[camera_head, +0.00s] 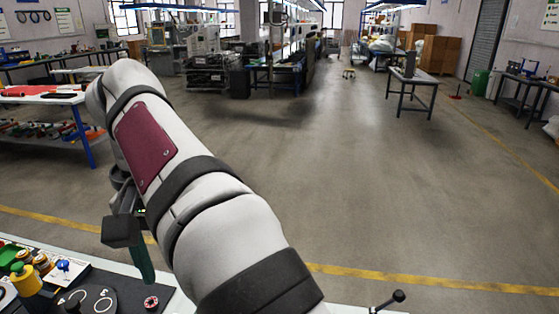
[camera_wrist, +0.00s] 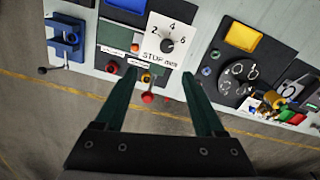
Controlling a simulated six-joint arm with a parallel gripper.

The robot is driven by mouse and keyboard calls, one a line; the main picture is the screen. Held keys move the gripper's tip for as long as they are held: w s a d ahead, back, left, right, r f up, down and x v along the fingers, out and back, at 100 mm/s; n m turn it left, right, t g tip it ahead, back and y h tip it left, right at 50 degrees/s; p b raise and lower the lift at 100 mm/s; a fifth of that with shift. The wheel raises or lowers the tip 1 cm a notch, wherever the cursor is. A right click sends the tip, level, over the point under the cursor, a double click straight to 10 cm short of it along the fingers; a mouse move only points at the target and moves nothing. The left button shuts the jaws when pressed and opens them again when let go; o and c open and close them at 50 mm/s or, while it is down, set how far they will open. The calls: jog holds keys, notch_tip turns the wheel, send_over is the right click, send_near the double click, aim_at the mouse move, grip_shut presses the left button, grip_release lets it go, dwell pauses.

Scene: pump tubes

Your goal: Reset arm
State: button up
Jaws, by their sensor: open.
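My gripper (camera_wrist: 158,75) is open and empty in the wrist view. Its two dark green fingers stand apart, with a work board beyond and between them. In the head view my arm slants across the left, and one green finger of my gripper (camera_head: 144,265) hangs over the board's edge at the lower left. The other finger is hidden there. No pump tube can be made out clearly in either view.
The wrist view shows a numbered dial (camera_wrist: 168,42), a red-knobbed lever (camera_wrist: 147,97), a blue clamp-like fixture (camera_wrist: 65,38), a yellow block (camera_wrist: 243,33) and several small coloured parts at right. In the head view, open floor (camera_head: 350,190) lies beyond the bench.

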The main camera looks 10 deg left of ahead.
jog(key=d+f+m, duration=0.2)
jog(key=d+f, duration=0.1)
jog(key=d, duration=1.1)
jog(key=s+d+f+m+y, duration=0.1)
jog(key=s+d+f+m, duration=0.5)
jog(key=s+d+f, duration=0.7)
jog(key=shift+s+f+y, duration=0.3)
jog(key=shift+y, duration=0.1)
